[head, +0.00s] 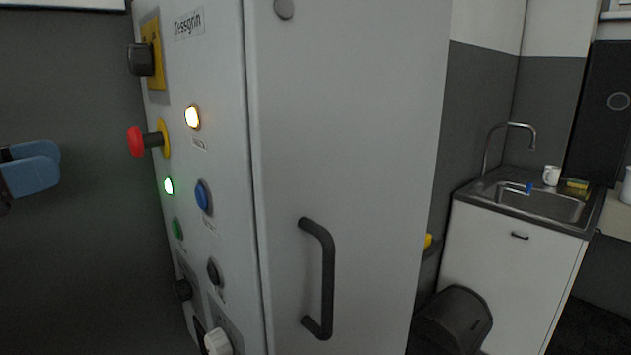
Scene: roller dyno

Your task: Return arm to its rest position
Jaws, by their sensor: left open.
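My left gripper (46,168) shows at the left edge, with blue fingers pointing right. It is open and holds nothing that I can see. It is apart from the grey control cabinet (350,120), to the left of its button panel. The rest of the left arm is cut off by the picture edge. My right gripper is not in view.
The panel carries a red emergency button (136,141), a lit white lamp (192,117), a lit green lamp (168,185) and a blue button (203,196). A black handle (327,280) sticks out from the cabinet door. A sink (540,200) and a black bin (452,322) stand at right.

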